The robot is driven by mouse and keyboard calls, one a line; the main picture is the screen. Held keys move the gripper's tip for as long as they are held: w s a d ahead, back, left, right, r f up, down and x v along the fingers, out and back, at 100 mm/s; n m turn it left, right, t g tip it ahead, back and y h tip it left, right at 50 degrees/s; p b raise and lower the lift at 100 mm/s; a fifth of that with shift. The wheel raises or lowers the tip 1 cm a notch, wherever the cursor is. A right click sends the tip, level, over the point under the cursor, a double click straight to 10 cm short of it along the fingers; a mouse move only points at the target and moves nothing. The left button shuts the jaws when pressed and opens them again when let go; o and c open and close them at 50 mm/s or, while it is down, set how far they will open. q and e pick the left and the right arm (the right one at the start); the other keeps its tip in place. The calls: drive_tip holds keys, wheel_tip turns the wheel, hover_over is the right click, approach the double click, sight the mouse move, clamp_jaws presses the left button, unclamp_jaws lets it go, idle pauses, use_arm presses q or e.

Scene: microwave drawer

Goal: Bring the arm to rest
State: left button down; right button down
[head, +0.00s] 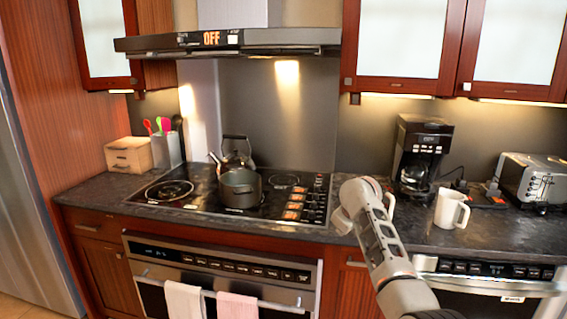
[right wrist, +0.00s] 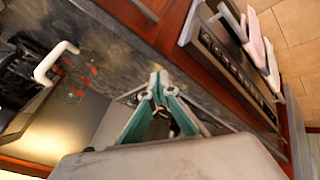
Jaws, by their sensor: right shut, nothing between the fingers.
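My right arm (head: 385,245) rises from the bottom of the head view, bent over the counter front right of the stove. Its fingers cannot be made out there. In the right wrist view my right gripper (right wrist: 158,80) is shut, with its teal-lined fingertips together and nothing held. It appears over the dark counter near its front edge. My left gripper is in neither view.
The dark counter (head: 500,235) holds a white mug (head: 450,209), a coffee maker (head: 421,155) and a toaster (head: 532,180). A pot (head: 240,188) and kettle stand on the stove. Towels hang on the oven (head: 220,272). A second appliance (head: 490,282) is under the right counter.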

drive_tip(key=s+d+f+m, duration=0.1)
drive_tip(key=s+d+f, duration=0.1)
drive_tip(key=s+f, duration=0.6)
drive_tip(key=s+d+f+m+t, duration=0.1)
drive_tip(key=s+d+f, duration=0.25)
drive_tip(key=f, duration=0.75)
drive_tip(key=s+d+f+m, duration=0.1)
drive_tip(key=s+d+f, duration=0.1)
drive_tip(key=s+f, duration=0.65)
drive_tip(key=s+a+f+t+y, duration=0.1)
drive_tip(key=s+a+f, duration=0.1)
drive_tip(key=s, duration=1.2)
drive_tip(key=s+a+f+m+y, duration=0.1)
drive_tip(key=s+f, duration=0.1)
drive_tip(key=s, duration=1.3)
drive_tip(key=shift+a+f+t, duration=0.2)
drive_tip(key=shift+a+t, duration=0.15)
drive_tip(key=shift+t, duration=0.05)
